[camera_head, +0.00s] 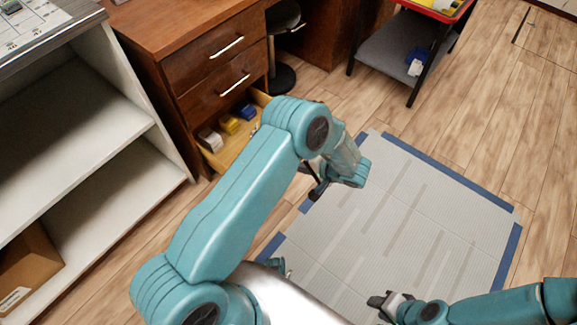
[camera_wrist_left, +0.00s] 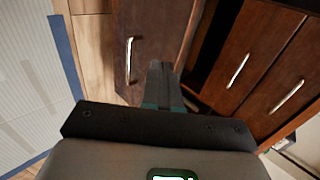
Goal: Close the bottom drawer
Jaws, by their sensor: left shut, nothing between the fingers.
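The bottom drawer (camera_head: 232,153) of the brown wooden desk is pulled out, with small white, yellow and blue items inside. My left arm hides its right part and its front. In the left wrist view, the bottom drawer's front panel (camera_wrist_left: 150,30) with its metal handle (camera_wrist_left: 130,60) is directly ahead. My left gripper (camera_wrist_left: 162,68) is shut and empty, its fingertips over the panel beside the handle; I cannot tell if they touch it. My right gripper (camera_head: 383,302) is low over the floor mat, far from the drawer; its jaw opening is unclear.
Two closed drawers (camera_head: 205,52) sit above the open one. A white shelf unit (camera_head: 75,100) with a cardboard box (camera_head: 27,268) stands at left. A stool (camera_head: 283,75) and a dark cart (camera_head: 405,62) stand behind. A grey mat with blue edges (camera_head: 400,215) covers clear floor.

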